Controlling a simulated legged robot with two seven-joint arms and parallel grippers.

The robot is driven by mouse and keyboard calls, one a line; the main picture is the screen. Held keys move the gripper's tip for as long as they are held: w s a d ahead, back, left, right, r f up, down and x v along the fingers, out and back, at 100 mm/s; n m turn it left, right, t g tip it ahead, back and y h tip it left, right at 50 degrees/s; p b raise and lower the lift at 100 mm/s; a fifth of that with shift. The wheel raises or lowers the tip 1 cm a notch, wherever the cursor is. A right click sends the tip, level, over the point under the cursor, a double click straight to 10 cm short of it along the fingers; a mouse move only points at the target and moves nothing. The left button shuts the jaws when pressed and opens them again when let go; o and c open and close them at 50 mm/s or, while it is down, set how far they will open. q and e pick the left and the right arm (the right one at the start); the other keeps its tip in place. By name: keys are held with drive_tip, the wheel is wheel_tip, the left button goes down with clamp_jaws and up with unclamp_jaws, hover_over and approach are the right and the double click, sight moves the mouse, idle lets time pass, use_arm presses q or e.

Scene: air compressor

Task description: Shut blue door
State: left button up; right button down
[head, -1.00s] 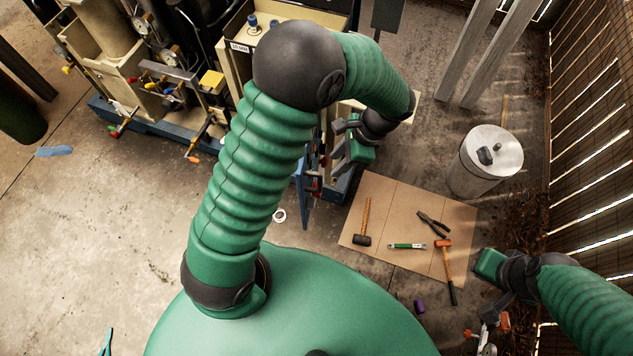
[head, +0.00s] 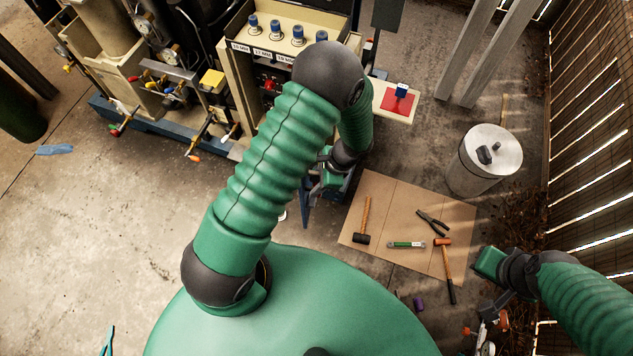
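The blue door (head: 306,206) shows as a narrow dark blue strip low on the compressor's right side, mostly hidden behind my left arm. It appears to stand out from the compressor, but its angle is hard to judge. My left gripper (head: 322,184) is at the door's upper right, close to it; my arm covers part of the fingers, so I cannot tell contact or opening. My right gripper (head: 487,264) hangs at the lower right, away from the door, right of the cardboard; its finger opening is unclear.
The compressor (head: 165,80) fills the upper left, with valves and a panel of blue knobs (head: 276,30). Cardboard (head: 385,205) with hammers, pliers and a wrench lies to the right. A metal canister (head: 484,165) stands near the fence (head: 595,150).

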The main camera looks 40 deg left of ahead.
use_arm(q)
clamp_jaws()
drive_tip(key=shift+w+r, duration=0.1)
drive_tip(key=shift+w, duration=0.05)
idle(1.0)
